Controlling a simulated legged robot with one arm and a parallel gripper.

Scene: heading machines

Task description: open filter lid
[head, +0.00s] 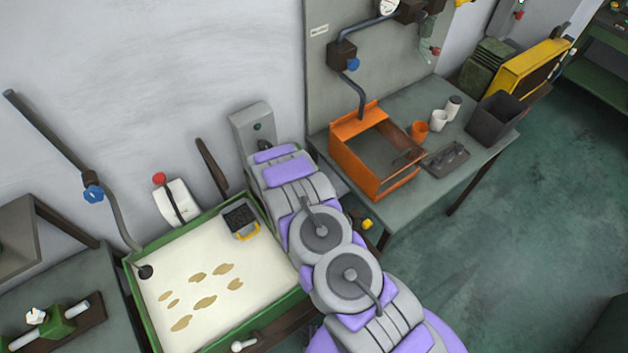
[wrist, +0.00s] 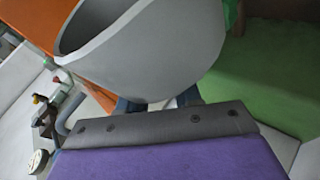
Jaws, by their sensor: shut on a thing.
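My gripper (wrist: 158,102) shows in the wrist view, its two dark fingers partly hidden behind the grey mounting strip. It is shut on a large light grey, rounded, shell-like piece (wrist: 150,45), which fills the upper middle of that view. I cannot tell for sure whether this piece is the filter lid. Orange surface shows behind it. In the head view my arm runs from the lower right up to the middle, and its links hide the gripper and what it holds. A grey box (head: 250,124) with a small green spot stands just beyond the arm's far end.
A green-framed tank (head: 205,222) of cream liquid lies left of my arm. A grey table (head: 470,170) on the right bears an orange open-topped box (head: 360,165), cups and a dark bin (head: 493,118). Green floor (head: 520,215) lies clear at the right.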

